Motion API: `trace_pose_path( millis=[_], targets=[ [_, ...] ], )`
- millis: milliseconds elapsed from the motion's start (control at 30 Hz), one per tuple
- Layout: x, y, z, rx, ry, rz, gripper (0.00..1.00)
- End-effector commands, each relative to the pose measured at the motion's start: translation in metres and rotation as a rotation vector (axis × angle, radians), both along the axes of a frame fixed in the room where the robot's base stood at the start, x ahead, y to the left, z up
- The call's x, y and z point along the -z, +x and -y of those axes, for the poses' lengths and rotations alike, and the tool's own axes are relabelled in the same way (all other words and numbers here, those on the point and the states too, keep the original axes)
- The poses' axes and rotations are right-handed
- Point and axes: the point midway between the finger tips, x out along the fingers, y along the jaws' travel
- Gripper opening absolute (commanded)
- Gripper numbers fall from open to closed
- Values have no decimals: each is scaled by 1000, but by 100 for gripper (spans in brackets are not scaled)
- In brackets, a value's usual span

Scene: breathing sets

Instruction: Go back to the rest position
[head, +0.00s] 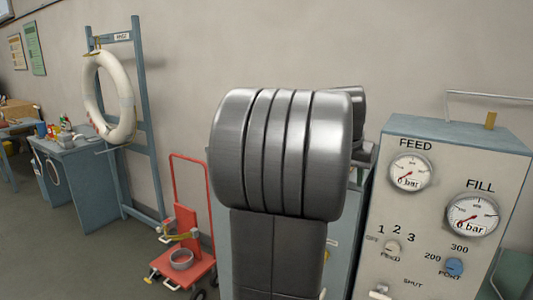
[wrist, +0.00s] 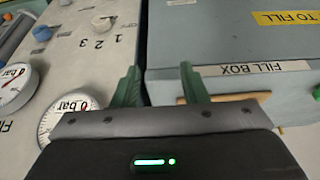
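My gripper (wrist: 158,76) shows in the wrist view as two green fingers standing apart, with nothing between them. It is open. Behind the fingers are the edge of the grey fill box (wrist: 215,40) and, on the left, the panel (wrist: 110,62) with its gauges and numbers. In the head view my own metal arm link fills the middle, and my gripper is hidden there.
The panel cabinet (head: 425,235) stands at the right, with FEED gauge (head: 410,172) and FILL gauge (head: 473,216) near 0 bar. A red hand cart (head: 185,270), a blue rack (head: 145,120) with a white ring (head: 108,97) and a blue-grey bench (head: 90,185) are left. Open floor lies front left.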

Motion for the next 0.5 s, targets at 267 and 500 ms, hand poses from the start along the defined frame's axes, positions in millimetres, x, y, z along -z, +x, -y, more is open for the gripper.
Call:
trace_pose_path(
  millis=[267,500],
  targets=[
    [48,29,-20,-69,1,-4,40],
    [78,45,-34,-113,0,-2,40]
  ],
)
